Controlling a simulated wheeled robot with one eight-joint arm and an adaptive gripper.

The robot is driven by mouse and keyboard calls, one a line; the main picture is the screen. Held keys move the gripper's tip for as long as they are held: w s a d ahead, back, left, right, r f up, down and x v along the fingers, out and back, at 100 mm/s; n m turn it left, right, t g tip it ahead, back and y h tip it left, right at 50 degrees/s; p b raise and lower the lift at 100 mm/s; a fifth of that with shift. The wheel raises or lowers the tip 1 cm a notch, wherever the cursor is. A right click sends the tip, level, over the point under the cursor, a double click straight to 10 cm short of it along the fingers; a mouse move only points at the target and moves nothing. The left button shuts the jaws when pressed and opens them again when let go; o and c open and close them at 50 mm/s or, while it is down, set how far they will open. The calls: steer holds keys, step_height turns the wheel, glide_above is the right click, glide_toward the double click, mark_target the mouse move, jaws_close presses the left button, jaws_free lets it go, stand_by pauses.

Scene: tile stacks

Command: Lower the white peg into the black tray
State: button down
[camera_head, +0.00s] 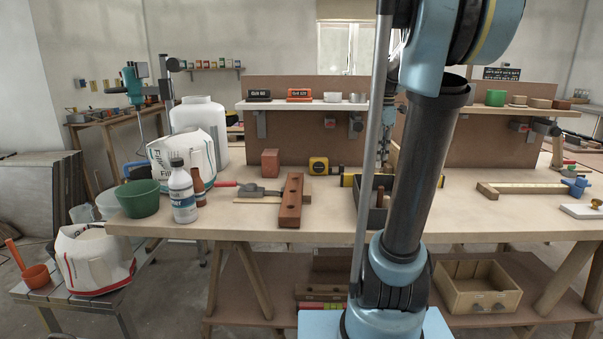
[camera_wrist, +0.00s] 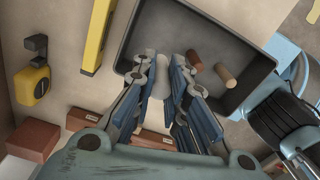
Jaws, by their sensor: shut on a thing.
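The black tray (camera_wrist: 262,68) lies below my gripper in the wrist view, and part of it shows beside my arm in the head view (camera_head: 361,222). My gripper (camera_wrist: 163,82) is shut on the white peg (camera_wrist: 161,73), held between its fingers at the tray's near left part. I cannot tell whether the peg touches the tray floor. A red-brown peg (camera_wrist: 194,60) and a tan peg (camera_wrist: 225,75) stand inside the tray, to the right of my gripper. In the head view my arm hides most of the gripper and the white peg.
A yellow level (camera_wrist: 98,36) lies left of the tray, with a yellow tape measure (camera_wrist: 32,86) farther left.

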steer(key=shift+f, duration=3)
steer(key=shift+f, duration=0.15)
steer(key=c, duration=1.5)
jaws_free()
